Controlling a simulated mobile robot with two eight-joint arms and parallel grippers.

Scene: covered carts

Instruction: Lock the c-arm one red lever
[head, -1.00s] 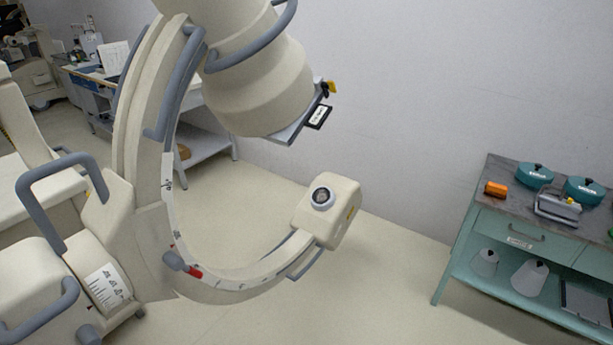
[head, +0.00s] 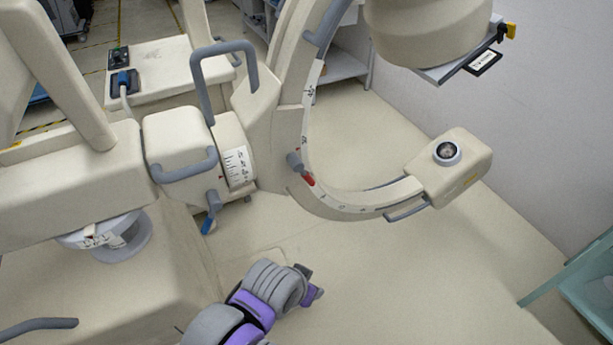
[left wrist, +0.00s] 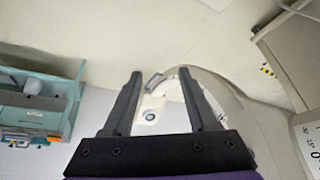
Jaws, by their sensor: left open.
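The c-arm (head: 345,200) curves across the upper right of the head view. Its red lever (head: 308,180) is a short red tip beside a grey knob (head: 294,160) on the arc's inner side, near the carriage. My left arm comes in at the bottom of the head view, and my left gripper (head: 313,290) is below the c-arm and apart from the lever. In the left wrist view my left gripper (left wrist: 160,75) is open with nothing between its fingers. Part of the c-arm (left wrist: 151,116) shows beyond them; I cannot make out the lever there. My right gripper is not in view.
The c-arm's base has grey handles (head: 253,72) and a blue-tipped lever (head: 209,213). A teal cart (head: 590,285) stands at the right edge. The floor (head: 420,270) between is clear.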

